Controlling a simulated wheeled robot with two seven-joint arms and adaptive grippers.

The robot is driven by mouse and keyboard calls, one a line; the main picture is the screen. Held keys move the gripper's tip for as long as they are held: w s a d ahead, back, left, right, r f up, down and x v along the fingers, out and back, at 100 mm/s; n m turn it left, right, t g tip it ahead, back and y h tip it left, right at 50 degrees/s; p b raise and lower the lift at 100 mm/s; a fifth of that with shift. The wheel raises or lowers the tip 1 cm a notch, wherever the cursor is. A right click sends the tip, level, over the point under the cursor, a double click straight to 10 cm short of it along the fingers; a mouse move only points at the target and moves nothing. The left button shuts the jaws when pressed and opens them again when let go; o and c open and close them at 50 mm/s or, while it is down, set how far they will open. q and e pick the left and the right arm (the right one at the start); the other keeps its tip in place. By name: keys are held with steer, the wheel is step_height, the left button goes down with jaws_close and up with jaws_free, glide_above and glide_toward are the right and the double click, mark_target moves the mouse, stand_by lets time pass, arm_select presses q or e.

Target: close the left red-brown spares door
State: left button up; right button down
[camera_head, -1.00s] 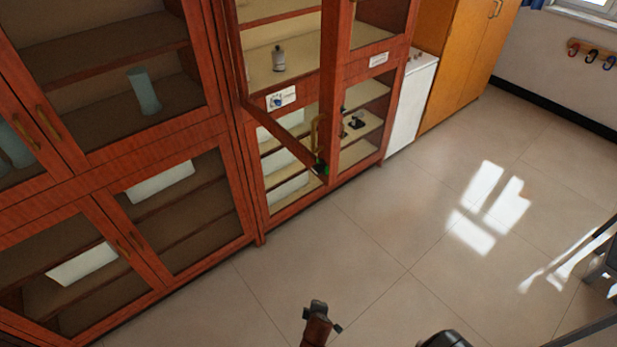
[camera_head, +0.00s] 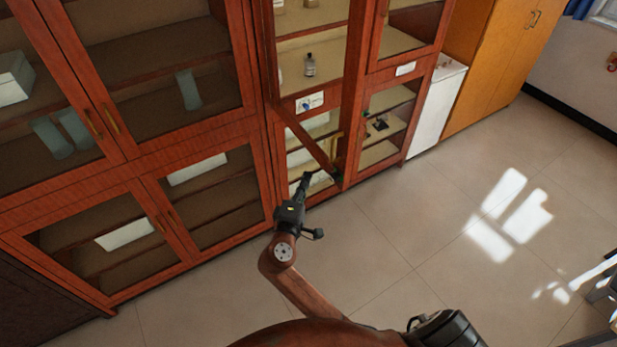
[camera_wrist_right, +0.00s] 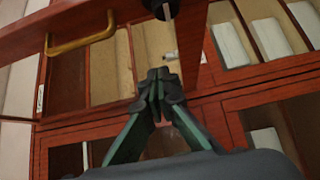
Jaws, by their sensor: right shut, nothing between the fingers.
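The left red-brown spares door (camera_head: 304,137) stands open in the head view. It swings out from the middle cabinet, with its hinge side at the left and its free end low at the right. A brass handle (camera_head: 338,150) shows near that free end. My right gripper (camera_head: 306,178) is shut and empty, just left of the free end; I cannot tell whether it touches the door. In the right wrist view its closed fingertips (camera_wrist_right: 160,82) are in front of the cabinet, below and right of a brass handle (camera_wrist_right: 80,42) on a red-brown panel. My left gripper is not in view.
A small bottle (camera_head: 310,65) stands on a shelf above. Shut glass-fronted cabinets (camera_head: 165,215) fill the left. A white unit (camera_head: 436,108) and an orange cupboard (camera_head: 497,65) stand to the right. The tiled floor (camera_head: 430,215) in front is clear.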

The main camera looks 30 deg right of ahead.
mark_target(326, 150)
steer(key=shift+w+d+p, duration=0.25)
steer(key=shift+w+d, duration=0.65)
steer(key=shift+d, duration=0.55)
steer(key=shift+w+d+p, duration=0.2)
steer(key=shift+w+d, duration=0.75)
steer(key=shift+d, duration=0.55)
steer(key=shift+w+d+p, duration=0.25)
steer(key=shift+w+d, duration=0.65)
steer(key=shift+d, duration=0.55)
